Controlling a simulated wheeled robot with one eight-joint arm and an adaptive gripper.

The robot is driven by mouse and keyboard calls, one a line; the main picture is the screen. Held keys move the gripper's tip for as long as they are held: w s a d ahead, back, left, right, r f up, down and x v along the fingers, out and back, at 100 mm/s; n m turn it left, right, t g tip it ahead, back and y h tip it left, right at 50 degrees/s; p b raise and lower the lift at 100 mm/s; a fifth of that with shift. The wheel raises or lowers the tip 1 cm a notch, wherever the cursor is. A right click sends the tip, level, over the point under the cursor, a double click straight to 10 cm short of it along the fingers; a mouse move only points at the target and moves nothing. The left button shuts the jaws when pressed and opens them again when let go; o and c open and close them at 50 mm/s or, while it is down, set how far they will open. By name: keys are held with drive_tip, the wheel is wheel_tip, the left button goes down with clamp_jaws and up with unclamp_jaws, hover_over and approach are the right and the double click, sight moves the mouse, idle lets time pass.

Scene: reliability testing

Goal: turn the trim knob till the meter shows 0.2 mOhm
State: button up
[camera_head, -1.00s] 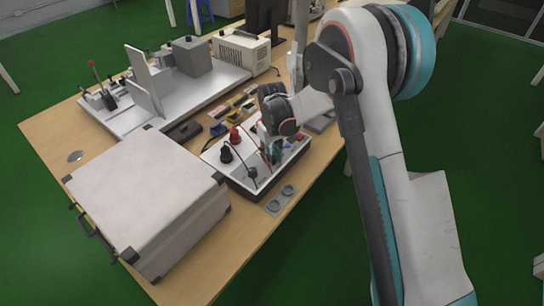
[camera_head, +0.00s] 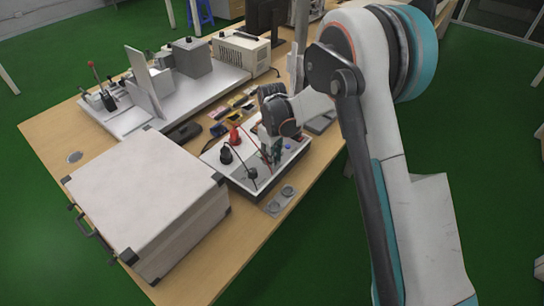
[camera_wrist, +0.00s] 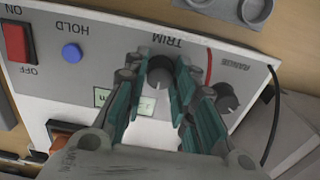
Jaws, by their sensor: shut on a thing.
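The meter (camera_head: 234,180) is a light-topped box on the table, with its panel close up in the wrist view. The dark trim knob (camera_wrist: 159,77), with a pale pointer mark, sits under the TRIM label. My gripper (camera_wrist: 163,66) is shut on the knob, one teal-padded finger at each side. It also shows over the meter in the head view (camera_head: 272,150). The greenish display (camera_wrist: 102,97) is mostly hidden behind the left finger, and its reading cannot be made out.
The range knob (camera_wrist: 227,98) is close to the right finger. A blue hold button (camera_wrist: 72,53) and a red power switch (camera_wrist: 15,43) are to the left. A large pale case (camera_head: 145,200) stands left of the meter. Red and black terminals (camera_head: 226,157) rise from its top.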

drive_tip(key=o, duration=1.1)
drive_tip(key=shift+r, duration=0.15)
wheel_tip(320, 180, up, 12)
drive_tip(key=shift+f, duration=0.15)
